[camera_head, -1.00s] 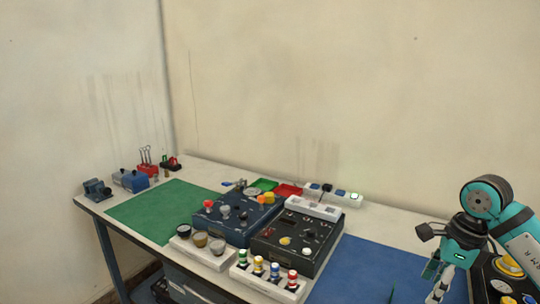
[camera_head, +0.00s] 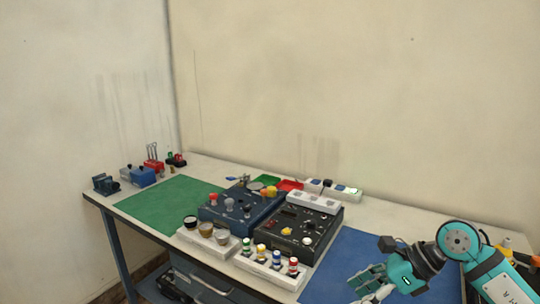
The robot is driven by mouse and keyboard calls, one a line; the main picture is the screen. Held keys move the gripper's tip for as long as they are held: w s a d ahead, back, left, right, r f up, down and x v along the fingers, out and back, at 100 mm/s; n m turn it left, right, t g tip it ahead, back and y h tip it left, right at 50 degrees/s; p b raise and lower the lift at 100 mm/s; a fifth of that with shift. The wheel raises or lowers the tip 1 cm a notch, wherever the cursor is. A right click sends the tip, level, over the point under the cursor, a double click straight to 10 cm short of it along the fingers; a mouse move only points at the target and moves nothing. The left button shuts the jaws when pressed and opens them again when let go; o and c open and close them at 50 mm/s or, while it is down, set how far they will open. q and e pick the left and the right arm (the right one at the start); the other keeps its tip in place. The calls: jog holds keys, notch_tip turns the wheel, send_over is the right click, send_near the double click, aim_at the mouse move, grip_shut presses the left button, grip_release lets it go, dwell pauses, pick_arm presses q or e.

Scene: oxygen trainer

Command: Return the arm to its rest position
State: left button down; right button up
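My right arm comes in from the lower right, teal and dark grey. Its gripper (camera_head: 366,287) is over the blue mat (camera_head: 350,250) at the right part of the table, pointing left and down. Its fingers look spread apart, and I see nothing held between them. My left arm and gripper are not in view.
Two control boxes, one blue (camera_head: 232,214) and one black (camera_head: 312,243), stand mid-table. A power strip (camera_head: 341,192) lies behind. The green mat (camera_head: 165,203) is bare.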

jog(key=s+a+r+m+t+y, duration=0.2)
jog(key=a+r+m+t+y, duration=0.5)
jog(key=a+r+m+y, duration=0.35)
jog(key=w+d+f+m+t+h, duration=0.1)
jog(key=w+d+m+t+h, duration=0.15)
jog(key=m+t+h, duration=0.45)
jog(key=w+d+m+t+h, duration=0.15)
jog(key=d+m+t, duration=0.3)
jog(key=m, duration=0.55)
jog(key=s+d+f+m+g+h, duration=0.2)
jog(key=d+f+m+h, duration=0.2)
jog(key=f+m+h, duration=0.25)
jog(key=s+d+f+m+g+h, duration=0.2)
jog(key=d+f+m+h, duration=0.3)
jog(key=f, duration=0.3)
jog(key=s+a+f+m+g+y, duration=0.15)
jog(key=s+f+m+g, duration=0.25)
jog(key=s+f+g, duration=0.6)
jog(key=s+a+f+m+g, duration=0.25)
jog(key=s+f, duration=0.55)
jog(key=s, duration=0.5)
notch_tip(320, 180, down, 27)
jog(key=s+g, duration=0.2)
jog(key=s+d+f, duration=0.3)
jog(key=s+f, duration=1.1)
jog(key=s, duration=0.1)
jog(key=shift+s+d+f+g, duration=0.15)
jog(key=shift+d+f+g, duration=0.15)
jog(key=shift+g, duration=0.1)
